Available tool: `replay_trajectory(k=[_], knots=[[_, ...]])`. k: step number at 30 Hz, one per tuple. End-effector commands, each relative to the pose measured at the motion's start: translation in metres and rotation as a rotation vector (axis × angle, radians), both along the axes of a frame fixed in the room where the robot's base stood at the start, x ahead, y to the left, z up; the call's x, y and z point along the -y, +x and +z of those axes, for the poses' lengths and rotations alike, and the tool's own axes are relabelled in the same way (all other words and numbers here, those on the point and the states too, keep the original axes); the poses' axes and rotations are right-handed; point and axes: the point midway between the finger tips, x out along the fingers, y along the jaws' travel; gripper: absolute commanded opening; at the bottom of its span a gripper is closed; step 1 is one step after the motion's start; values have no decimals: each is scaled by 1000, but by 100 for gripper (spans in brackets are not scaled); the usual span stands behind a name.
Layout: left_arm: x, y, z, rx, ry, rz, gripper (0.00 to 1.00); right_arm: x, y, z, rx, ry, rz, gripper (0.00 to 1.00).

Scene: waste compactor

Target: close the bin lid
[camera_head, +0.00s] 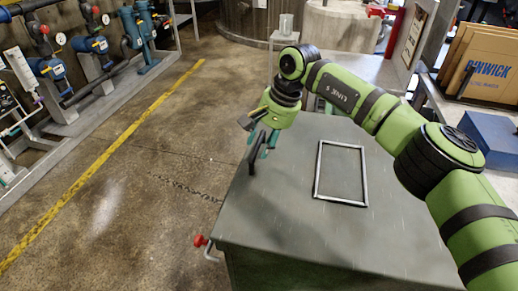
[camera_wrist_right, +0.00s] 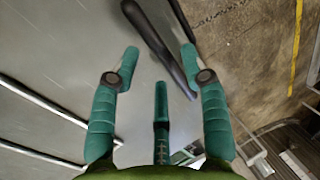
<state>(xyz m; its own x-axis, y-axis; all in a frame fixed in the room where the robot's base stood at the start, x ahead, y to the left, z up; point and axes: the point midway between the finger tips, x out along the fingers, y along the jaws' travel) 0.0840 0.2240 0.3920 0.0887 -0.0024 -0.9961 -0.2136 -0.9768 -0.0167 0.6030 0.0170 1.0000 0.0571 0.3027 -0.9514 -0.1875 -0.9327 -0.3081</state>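The bin lid (camera_head: 290,225) is a grey metal sheet that looks about flat in the head view; I cannot tell if there is a gap under it. A dark bar-shaped handle (camera_head: 252,160) stands near its left edge. My right gripper (camera_head: 265,143) is over the lid at this handle, pointing down. In the right wrist view the teal fingers (camera_wrist_right: 160,62) are spread apart, and the dark handle (camera_wrist_right: 157,40) runs at a slant between the fingertips. Contact is not clear. My left gripper is not in view.
A silver rectangular frame (camera_head: 341,173) lies on the lid. A red knob (camera_head: 199,240) sticks out at the front left corner. Cardboard boxes (camera_head: 485,65) and a blue box (camera_head: 490,138) stand at right. The floor (camera_head: 150,170) at left is clear, before blue-valved pipes (camera_head: 90,45).

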Motion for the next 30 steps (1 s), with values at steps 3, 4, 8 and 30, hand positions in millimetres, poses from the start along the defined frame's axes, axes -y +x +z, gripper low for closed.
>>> replay_trajectory(k=[3, 4, 8, 30], knots=[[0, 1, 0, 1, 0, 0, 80, 8, -1, 29, 6, 2, 1, 45], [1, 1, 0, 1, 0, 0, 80, 10, -2, 35, 5, 2, 2, 45], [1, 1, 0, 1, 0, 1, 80, 17, -4, 59, 7, 4, 1, 45], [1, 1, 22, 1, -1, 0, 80, 23, -6, 105, 5, 5, 4, 45]])
